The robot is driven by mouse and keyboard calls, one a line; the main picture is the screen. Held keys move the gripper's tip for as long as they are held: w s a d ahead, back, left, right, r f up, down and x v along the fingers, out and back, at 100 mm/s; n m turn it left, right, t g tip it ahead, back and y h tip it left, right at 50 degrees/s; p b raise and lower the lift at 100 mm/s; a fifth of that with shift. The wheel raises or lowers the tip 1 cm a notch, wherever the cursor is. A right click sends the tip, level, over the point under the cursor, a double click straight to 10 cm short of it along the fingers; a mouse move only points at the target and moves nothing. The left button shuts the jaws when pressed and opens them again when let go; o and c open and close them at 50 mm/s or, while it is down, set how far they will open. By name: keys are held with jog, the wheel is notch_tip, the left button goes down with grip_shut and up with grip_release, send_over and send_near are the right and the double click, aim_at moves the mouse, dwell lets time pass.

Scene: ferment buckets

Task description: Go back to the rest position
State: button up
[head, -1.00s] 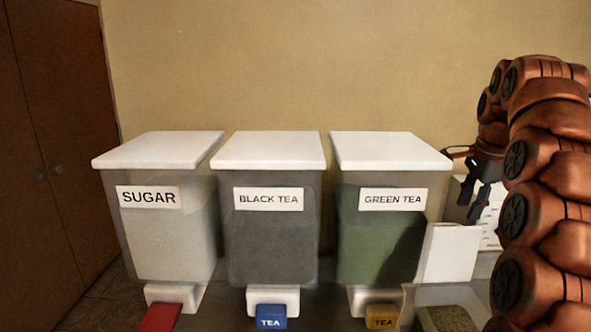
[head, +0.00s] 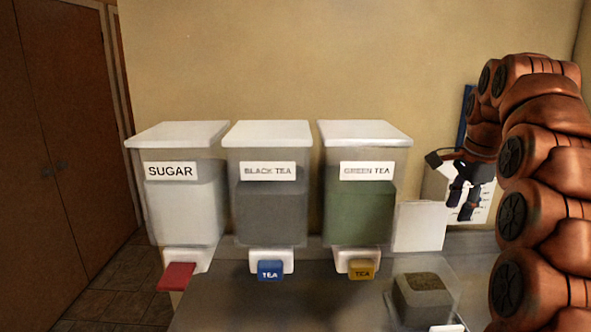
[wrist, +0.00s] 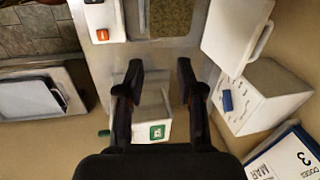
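My gripper (head: 465,192) hangs at the right of the head view, in front of the wall, with its fingers pointing down. In the wrist view my gripper (wrist: 158,75) has its two dark fingers spread apart with nothing clasped between them. My orange-brown arm is folded along the right edge of the head view. A white box with a green label (wrist: 155,130) shows beyond and below the fingers in the wrist view; they do not appear to grip it.
Sugar (head: 185,210), black tea (head: 268,210) and green tea (head: 360,215) buckets stand lidded on the grey counter (head: 270,305). Right of them are a white panel (head: 419,227) and a container of dark green contents (head: 424,305). Cupboard doors (head: 70,150) stand at left; floor shows beside them.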

jog(key=s+a+f+n+g, duration=0.1)
jog(key=s+a+f+n, duration=0.3)
jog(key=s+a, duration=0.25)
jog(key=s+a+f+n+g, duration=0.1)
jog(key=s+a+f+n, duration=0.4)
jog(key=s, duration=0.3)
jog(key=s+a+f+n, duration=0.1)
jog(key=s+f, duration=0.3)
jog(key=s, duration=0.4)
jog(key=s+a+f+n+g, duration=0.1)
jog(key=s+f+n, duration=0.3)
jog(key=s, duration=0.4)
jog(key=s+a+f+n+g, duration=0.1)
jog(key=s+a+f+n, duration=0.2)
jog(key=s+f, duration=0.2)
jog(key=s, duration=0.2)
jog(key=shift+s+a, duration=0.15)
jog(key=shift+s, duration=0.25)
